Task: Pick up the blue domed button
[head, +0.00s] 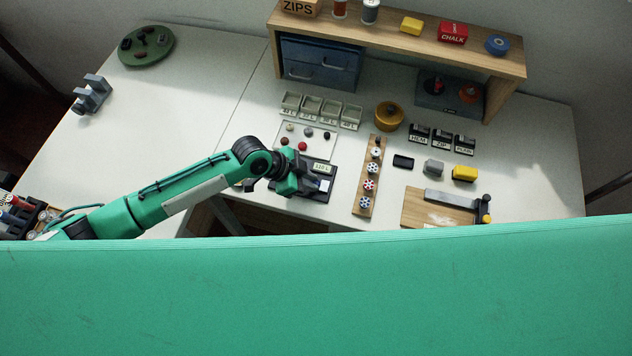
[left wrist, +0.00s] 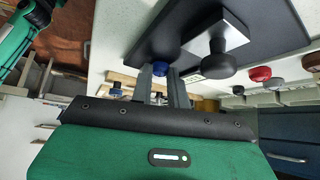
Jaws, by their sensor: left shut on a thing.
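The blue domed button (left wrist: 161,68) shows in the left wrist view between the two fingertips of my left gripper (left wrist: 160,78), which is shut on it. A dark base plate (left wrist: 160,35) lies behind it; I cannot tell if the button touches that plate. A black knob (left wrist: 222,62) on a silvery plate stands close beside the fingers. In the head view my left gripper (head: 291,184) is at the left side of the dark labelled station (head: 322,194), and the button cannot be made out there. My right gripper is not in view.
A pale tray with loose buttons (head: 302,147) lies just behind the station, with small labelled bins (head: 325,107) beyond. A wooden strip with spools (head: 366,190) is to the right. A wooden board with a grey bar (head: 425,208) lies further right. The table's left part is mostly clear.

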